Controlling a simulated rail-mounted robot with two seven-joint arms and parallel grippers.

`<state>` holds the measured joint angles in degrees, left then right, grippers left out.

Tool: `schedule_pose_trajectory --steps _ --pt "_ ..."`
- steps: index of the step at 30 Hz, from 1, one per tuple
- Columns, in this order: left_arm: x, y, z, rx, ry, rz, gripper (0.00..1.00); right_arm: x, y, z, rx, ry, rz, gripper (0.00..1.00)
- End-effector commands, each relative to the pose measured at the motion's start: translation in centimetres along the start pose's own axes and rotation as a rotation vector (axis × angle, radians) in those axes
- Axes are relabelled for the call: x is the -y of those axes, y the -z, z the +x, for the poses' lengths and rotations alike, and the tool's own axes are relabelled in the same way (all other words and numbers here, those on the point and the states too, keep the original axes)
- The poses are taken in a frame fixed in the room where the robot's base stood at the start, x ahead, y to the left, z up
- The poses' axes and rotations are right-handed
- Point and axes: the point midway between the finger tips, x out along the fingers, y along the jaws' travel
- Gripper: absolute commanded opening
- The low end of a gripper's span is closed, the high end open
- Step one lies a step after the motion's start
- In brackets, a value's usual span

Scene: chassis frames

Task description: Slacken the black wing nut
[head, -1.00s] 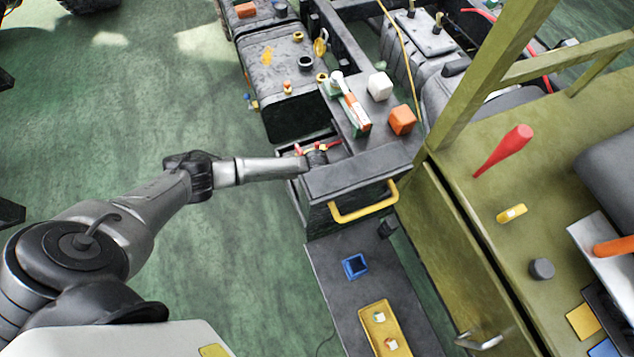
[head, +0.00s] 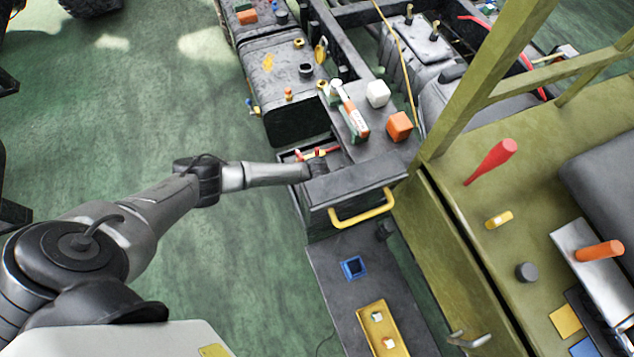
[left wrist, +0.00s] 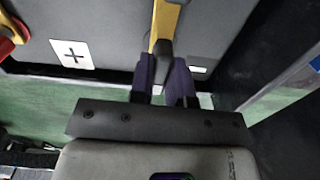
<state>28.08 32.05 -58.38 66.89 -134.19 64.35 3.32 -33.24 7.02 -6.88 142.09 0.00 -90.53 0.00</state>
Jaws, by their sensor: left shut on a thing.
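My left gripper (left wrist: 164,85) is shut, its two dark purple fingers around a small black piece (left wrist: 163,48) that looks like the black wing nut. This piece sits at the near end of a yellow bar (left wrist: 168,12) lying across a grey battery-like case (left wrist: 105,25) with a white plus label (left wrist: 72,54). The fingers hide most of the piece, so its wings cannot be made out. In the head view my left gripper (head: 317,168) reaches into the bay behind the grey box with the yellow handle (head: 362,211). The nut is hidden there. My right gripper is not in view.
A red and yellow clamp (left wrist: 10,35) is at the case's left. Green floor lies open at left.

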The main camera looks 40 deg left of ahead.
Motion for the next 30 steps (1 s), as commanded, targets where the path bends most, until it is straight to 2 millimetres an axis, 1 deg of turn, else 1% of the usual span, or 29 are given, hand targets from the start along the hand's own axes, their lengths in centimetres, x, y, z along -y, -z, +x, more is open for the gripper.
schedule_pose_trajectory --steps 1,21,30 --pt "0.1 -0.1 -0.3 0.0 0.001 -0.043 0.0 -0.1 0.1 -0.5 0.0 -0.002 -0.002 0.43" --pt "0.0 -0.1 -0.4 0.001 0.001 -0.679 0.0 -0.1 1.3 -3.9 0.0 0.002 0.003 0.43" --pt "0.1 -0.1 -0.3 0.001 0.001 -0.927 0.0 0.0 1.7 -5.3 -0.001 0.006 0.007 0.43"
